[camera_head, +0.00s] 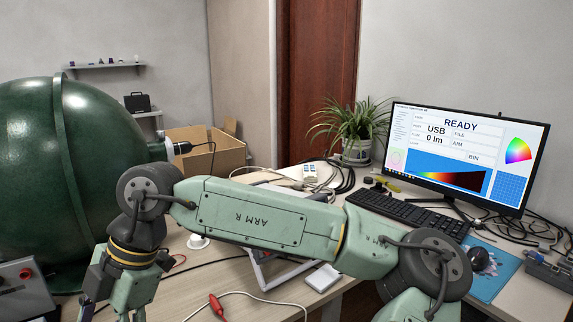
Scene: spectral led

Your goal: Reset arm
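My green arm stretches across the middle of the head view, from the lower right to a wrist joint at the left. My gripper (122,312) hangs down from that wrist at the lower left. Its lower end is cut off by the bottom edge of the picture, so I cannot see whether it is open or shut, or whether it holds anything. It is in front of the large dark green sphere (90,130) and to the right of a grey box with a red knob (24,278).
A monitor (465,150) reads READY, with a keyboard (410,212) and mouse (479,258) before it. A potted plant (352,130), loose cables and a red clip (216,307) are on the desk. A cardboard box (222,153) is behind the arm.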

